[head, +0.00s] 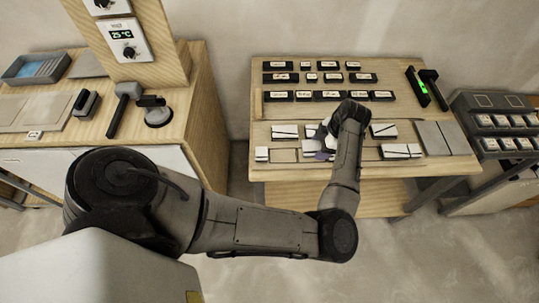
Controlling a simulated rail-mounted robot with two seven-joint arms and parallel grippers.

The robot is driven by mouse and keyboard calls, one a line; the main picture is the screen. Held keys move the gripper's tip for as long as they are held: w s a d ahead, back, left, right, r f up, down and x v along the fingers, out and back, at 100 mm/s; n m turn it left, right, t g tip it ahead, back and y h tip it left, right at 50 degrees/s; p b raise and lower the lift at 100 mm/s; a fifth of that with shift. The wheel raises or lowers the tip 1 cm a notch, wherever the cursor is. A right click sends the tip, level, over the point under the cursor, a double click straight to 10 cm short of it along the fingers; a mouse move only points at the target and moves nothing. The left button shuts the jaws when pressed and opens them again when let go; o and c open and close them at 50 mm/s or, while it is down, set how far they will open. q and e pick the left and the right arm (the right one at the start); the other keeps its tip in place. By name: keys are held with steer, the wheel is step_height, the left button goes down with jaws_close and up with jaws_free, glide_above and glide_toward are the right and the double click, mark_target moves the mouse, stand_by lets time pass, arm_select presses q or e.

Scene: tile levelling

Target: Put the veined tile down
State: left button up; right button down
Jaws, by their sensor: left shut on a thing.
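My left gripper (323,143) reaches down over the wooden worktable from its right-hand side, partly hidden behind my own wrist. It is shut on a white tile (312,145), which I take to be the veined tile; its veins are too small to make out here. The tile is at or just above the row of laid pieces; I cannot tell whether it touches the surface. White tiles with dark veins lie on either side, one at the left (285,131), one at the right (384,131). My right gripper is not in view.
Several dark labelled blocks (330,96) stand in rows at the back of the worktable (262,172). Grey tiles (443,137) lie at its right. A device with a green display (422,88) lies at the back right. A side bench (190,95) with tools stands left.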

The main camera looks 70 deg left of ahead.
arm_select(q)
glide_above(281, 156)
steer(key=w, duration=0.1)
step_height(281, 156, down, 7)
steer(key=shift+w+d+r, duration=0.1)
steer(key=shift+d, duration=0.05)
steer(key=shift+f+b, duration=0.45)
steer(key=shift+f, duration=1.6)
steer(key=shift+f, duration=0.15)
